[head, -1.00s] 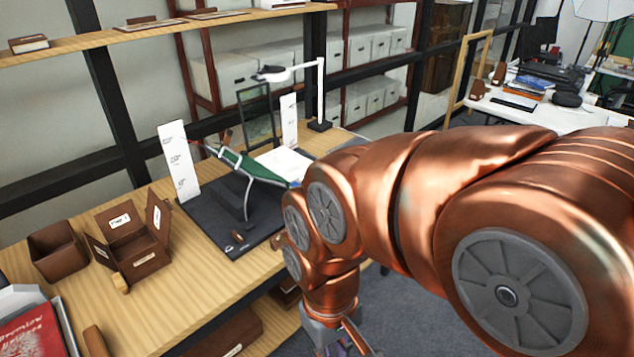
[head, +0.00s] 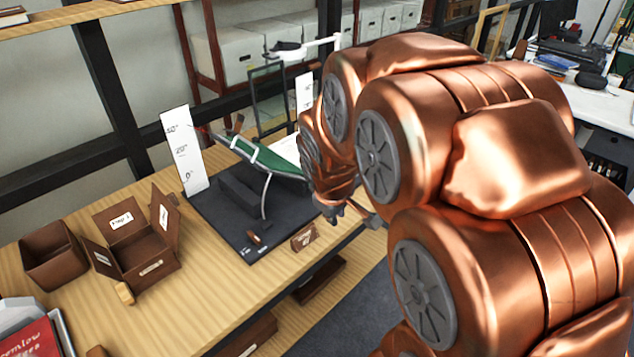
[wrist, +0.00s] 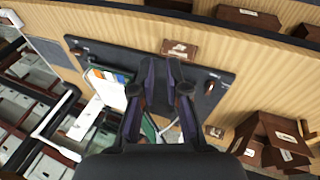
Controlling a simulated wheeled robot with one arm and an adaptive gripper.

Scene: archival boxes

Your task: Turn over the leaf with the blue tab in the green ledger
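The green ledger (head: 268,157) lies tilted on a dark cradle on a black mat (head: 225,218), with pale straps across it. My arm hides its right part in the head view. In the wrist view, pale pages (wrist: 105,90) show left of my gripper, with small orange and blue tabs (wrist: 121,78) at their edge. My gripper (head: 356,212) is at the right front of the mat in the head view.
A small labelled brown block (head: 304,237) stands at the mat's front edge. A white scale card (head: 184,150) stands behind the mat, beside a lamp (head: 300,48) and a dark frame. Open brown boxes (head: 137,240) stand left. Bare wood lies between them and the mat.

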